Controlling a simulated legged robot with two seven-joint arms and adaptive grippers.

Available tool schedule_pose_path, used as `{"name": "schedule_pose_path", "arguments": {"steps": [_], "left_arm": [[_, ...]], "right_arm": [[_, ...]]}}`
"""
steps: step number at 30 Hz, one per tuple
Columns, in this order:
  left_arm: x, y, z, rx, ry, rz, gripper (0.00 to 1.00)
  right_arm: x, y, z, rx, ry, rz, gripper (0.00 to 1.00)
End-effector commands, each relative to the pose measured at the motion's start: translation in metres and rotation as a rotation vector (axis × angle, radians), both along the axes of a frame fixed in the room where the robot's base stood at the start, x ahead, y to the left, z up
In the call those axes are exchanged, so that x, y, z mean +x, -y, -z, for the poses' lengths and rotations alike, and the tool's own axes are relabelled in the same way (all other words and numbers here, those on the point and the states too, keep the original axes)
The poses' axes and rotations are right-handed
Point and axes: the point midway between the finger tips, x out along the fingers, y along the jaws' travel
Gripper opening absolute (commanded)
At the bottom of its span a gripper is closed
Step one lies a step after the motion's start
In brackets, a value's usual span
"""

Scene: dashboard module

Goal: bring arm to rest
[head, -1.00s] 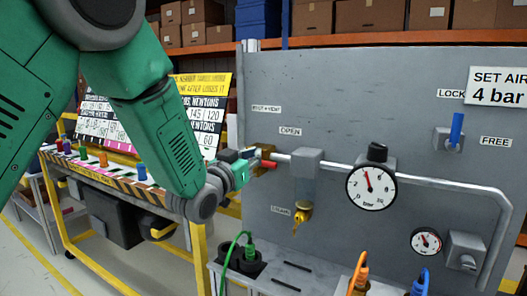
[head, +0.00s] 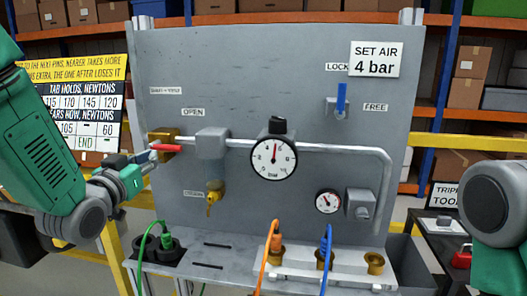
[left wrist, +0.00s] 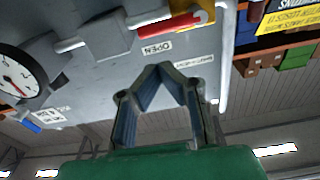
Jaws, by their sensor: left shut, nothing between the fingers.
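My left arm comes in from the left in the head view. My left gripper (head: 146,161) is at the panel's left edge, just below and left of the red valve handle (head: 167,147). In the left wrist view my left gripper (left wrist: 163,68) has its fingertips together with nothing between them, and the red handle (left wrist: 180,24) lies beyond them, apart. Of my right arm only a grey and green link shows at the right edge of the head view; its gripper is out of sight.
The grey panel (head: 300,80) carries a large gauge (head: 273,158), a small gauge (head: 328,201), a blue lever (head: 341,97) and a pipe. Green, orange and blue cables rise from the ledge (head: 215,262) in front. A dark side table (head: 440,250) stands right.

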Motion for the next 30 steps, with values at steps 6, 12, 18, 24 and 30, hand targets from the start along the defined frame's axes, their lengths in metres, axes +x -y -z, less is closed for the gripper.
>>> {"name": "schedule_pose_path", "arguments": {"steps": [6,12,18,24,30], "left_arm": [[-0.037,0.006,0.147,0.007,-0.365,-0.024,0.00],[-0.118,0.012,0.279,0.020,-0.747,-0.044,0.00],[-0.234,0.019,0.379,0.042,-1.135,-0.056,0.00],[-0.342,0.023,0.428,0.061,-1.448,-0.061,0.00],[-0.391,0.025,0.440,0.071,-1.584,-0.060,0.00]], "right_arm": [[0.000,0.000,0.000,0.000,0.000,0.000,0.40],[0.000,0.000,0.000,0.000,0.000,0.000,0.40],[0.000,0.000,0.000,0.000,0.000,0.000,0.40],[0.000,0.000,0.000,0.000,0.000,0.000,0.40],[0.000,0.000,0.000,0.000,0.000,0.000,0.40]]}}
